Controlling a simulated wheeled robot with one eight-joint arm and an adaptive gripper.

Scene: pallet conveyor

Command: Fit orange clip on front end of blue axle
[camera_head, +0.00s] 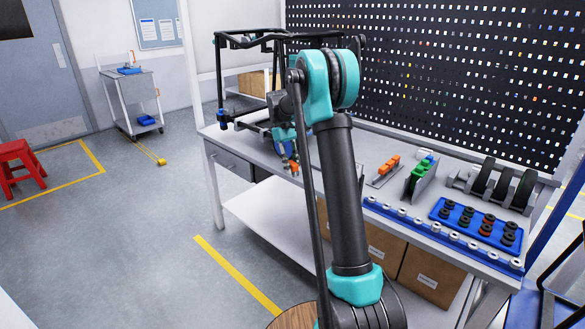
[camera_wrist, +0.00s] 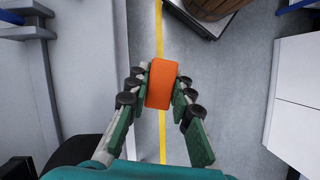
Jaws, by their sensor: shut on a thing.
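My gripper (camera_wrist: 162,88) is shut on the orange clip (camera_wrist: 161,84), which sits between the two fingers in the wrist view. In the head view my gripper (camera_head: 291,165) is small and partly hidden by my arm, at the front edge of the workbench (camera_head: 245,150). The wrist view shows the floor below the clip, so it is held in the air. I cannot surely make out the blue axle; blue parts (camera_head: 284,148) show just behind my gripper in the head view, partly hidden. No axle touches the clip in the wrist view.
More orange clips (camera_head: 388,164) stand on a holder on the bench, beside green pieces (camera_head: 419,176). A blue tray (camera_head: 437,212) holds several dark rings. A blue rail (camera_head: 465,250) with several pale rings runs along the front edge. A dark frame (camera_head: 247,42) rises at the back left.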

